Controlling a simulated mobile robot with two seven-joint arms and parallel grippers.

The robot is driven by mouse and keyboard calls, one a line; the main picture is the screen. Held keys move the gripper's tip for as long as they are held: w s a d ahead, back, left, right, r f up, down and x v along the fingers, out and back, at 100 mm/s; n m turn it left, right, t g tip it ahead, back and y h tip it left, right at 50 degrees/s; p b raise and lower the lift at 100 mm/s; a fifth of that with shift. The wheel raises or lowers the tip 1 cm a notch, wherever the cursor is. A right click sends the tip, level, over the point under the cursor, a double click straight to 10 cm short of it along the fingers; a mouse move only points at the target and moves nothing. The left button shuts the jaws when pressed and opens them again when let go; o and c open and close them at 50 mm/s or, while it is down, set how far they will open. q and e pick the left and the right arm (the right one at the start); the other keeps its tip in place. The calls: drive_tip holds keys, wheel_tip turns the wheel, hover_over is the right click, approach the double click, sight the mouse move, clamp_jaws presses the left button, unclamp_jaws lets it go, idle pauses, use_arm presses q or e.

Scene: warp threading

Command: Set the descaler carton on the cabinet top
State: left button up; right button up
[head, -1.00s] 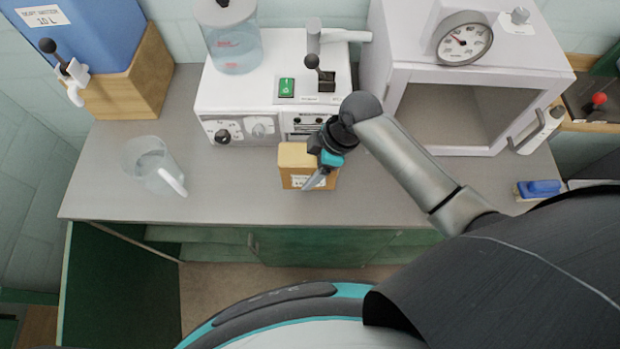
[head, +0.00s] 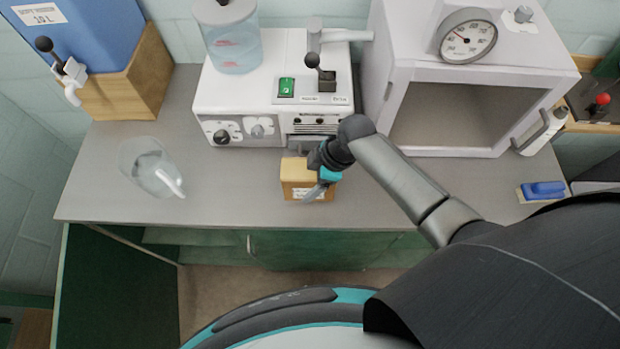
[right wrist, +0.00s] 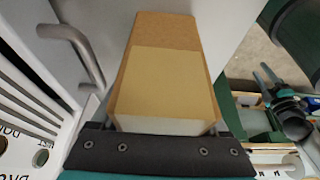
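The descaler carton (head: 296,177) is a small tan box with a pale label, in front of the white machine. My right gripper (head: 322,180) is shut on it, with one finger across its front face. In the right wrist view the carton (right wrist: 165,75) fills the middle, just beyond the dark gripper bar; the fingertips are hidden there. The cabinet top (head: 225,190) is the grey counter around and below the carton. I cannot tell whether the carton's base touches it.
The white machine (head: 235,108) stands close behind the carton. A clear jug (head: 150,165) stands to the left and a white oven-like box (head: 480,75) with a gauge to the right. A blue-handled brush (head: 542,190) lies at far right. The counter between jug and carton is clear.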

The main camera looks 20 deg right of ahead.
drive_tip(key=shift+o, duration=1.4)
drive_tip(key=shift+r, duration=0.3)
drive_tip(key=p+v, duration=0.2)
drive_tip(key=v, duration=1)
drive_tip(key=shift+d+f, duration=0.1)
